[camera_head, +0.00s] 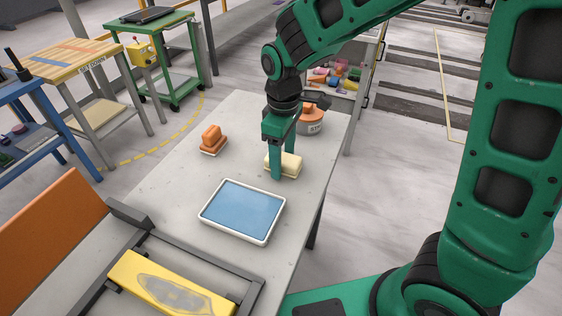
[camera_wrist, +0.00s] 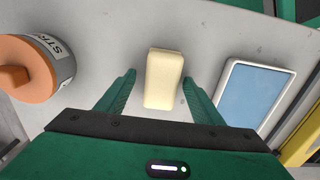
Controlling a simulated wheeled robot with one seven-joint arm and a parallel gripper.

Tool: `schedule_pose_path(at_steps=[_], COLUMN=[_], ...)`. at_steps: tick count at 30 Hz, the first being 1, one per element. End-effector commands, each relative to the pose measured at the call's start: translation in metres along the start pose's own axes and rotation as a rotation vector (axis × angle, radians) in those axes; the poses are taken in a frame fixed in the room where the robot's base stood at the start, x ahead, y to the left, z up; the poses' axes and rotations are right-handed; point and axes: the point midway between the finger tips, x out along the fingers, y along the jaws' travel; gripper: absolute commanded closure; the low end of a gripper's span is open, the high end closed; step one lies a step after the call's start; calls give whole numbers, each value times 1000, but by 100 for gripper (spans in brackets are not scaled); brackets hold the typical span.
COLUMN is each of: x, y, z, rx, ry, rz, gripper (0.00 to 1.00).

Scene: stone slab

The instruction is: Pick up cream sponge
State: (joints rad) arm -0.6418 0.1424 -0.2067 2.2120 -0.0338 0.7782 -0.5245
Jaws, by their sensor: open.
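The cream sponge (camera_head: 291,164) is a pale block lying on the grey stone slab (camera_head: 240,125). In the wrist view the sponge (camera_wrist: 163,79) lies upright in the picture, between the two fingers. My gripper (camera_head: 284,165) is open around the sponge in the head view, with one finger in front of it and hiding part of it. In the wrist view my gripper (camera_wrist: 160,88) shows a finger on each side of the sponge, with a visible gap on both sides. Nothing is held.
A white tray with a blue inside (camera_head: 285,205) is close in front of the sponge. An orange-topped grey container (camera_head: 312,121) stands behind the gripper. An orange brush-like object (camera_head: 211,139) lies to the left. A yellow piece (camera_head: 165,284) lies in a dark frame at the near end.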

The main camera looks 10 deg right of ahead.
Motion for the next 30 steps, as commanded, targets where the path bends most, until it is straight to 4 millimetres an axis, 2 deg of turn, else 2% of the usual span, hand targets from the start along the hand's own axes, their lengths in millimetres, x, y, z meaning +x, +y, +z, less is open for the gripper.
schedule_pose_path(at_steps=[8, 9, 14, 15, 25, 30], x=[4, 4, 4, 4, 2, -9], y=[0, 0, 0, 0, 0, 1], z=[0, 0, 0, 0, 0, 0], rx=[1, 1, 1, 1, 1, 1], ry=[0, 0, 0, 0, 1, 3], rz=[0, 0, 0, 0, 1, 1], gripper=[39, 41, 80, 83, 83, 83])
